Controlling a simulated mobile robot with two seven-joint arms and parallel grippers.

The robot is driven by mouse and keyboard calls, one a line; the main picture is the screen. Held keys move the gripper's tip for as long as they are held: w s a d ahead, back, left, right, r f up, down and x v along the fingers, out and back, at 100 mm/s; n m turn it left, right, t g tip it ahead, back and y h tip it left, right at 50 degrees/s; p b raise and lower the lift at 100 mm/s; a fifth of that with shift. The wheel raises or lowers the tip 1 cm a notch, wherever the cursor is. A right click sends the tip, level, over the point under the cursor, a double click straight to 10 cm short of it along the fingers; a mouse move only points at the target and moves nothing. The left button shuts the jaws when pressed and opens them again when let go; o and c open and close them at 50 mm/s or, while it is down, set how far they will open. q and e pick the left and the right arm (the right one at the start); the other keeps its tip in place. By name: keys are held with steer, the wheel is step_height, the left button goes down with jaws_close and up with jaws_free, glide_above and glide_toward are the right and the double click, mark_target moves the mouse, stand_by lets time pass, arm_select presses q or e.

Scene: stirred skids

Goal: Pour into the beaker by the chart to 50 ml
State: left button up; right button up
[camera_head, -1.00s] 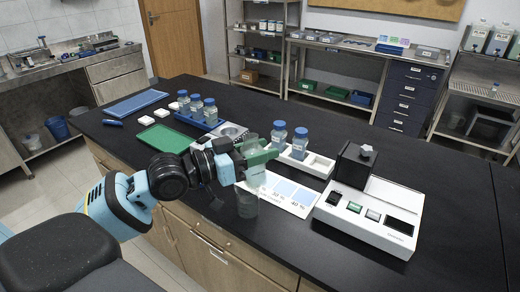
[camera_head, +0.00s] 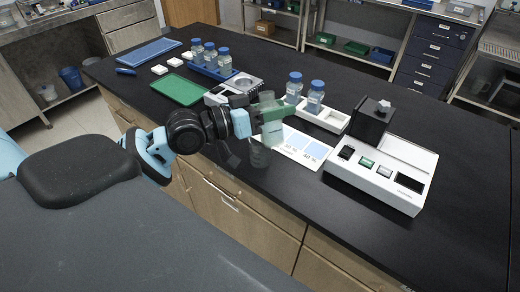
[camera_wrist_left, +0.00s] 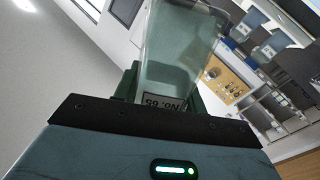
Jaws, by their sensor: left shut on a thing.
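My left gripper (camera_head: 272,124), with green fingers, is shut on a clear glass vessel (camera_head: 267,104). In the left wrist view this held vessel (camera_wrist_left: 178,52) carries a label reading "No. 65" upside down, and it looks tilted against the room. Its contents are hard to make out. A clear beaker (camera_head: 260,156) stands just below the gripper, near the bench's front edge, left of the chart (camera_head: 306,149), a white card with blue patches. The beaker's level and marks are too small to read. My right gripper is not in view.
A white instrument (camera_head: 375,174) with a black block stands right of the chart. Behind are a white tray (camera_head: 336,120) with blue-capped bottles (camera_head: 315,96), a round-plated device (camera_head: 242,84), a blue rack of bottles (camera_head: 211,69) and a green tray (camera_head: 180,89). The bench's right end is clear.

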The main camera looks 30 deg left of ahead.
arm_select(q)
steer(key=shift+n, duration=0.3)
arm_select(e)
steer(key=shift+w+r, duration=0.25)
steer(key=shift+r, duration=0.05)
arm_select(q)
steer(key=shift+f, duration=0.1)
steer(key=shift+s, duration=0.1)
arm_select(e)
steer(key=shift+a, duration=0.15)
arm_select(q)
steer(key=shift+d+n+p, duration=0.1)
steer(key=shift+n+p, duration=0.25)
steer(key=shift+n, duration=0.05)
steer(key=shift+f, duration=0.15)
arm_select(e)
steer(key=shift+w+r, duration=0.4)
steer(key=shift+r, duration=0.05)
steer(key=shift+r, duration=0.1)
arm_select(q)
steer(key=shift+s+d+f+n, duration=0.1)
steer(key=shift+n, duration=0.4)
steer(key=shift+f, duration=0.1)
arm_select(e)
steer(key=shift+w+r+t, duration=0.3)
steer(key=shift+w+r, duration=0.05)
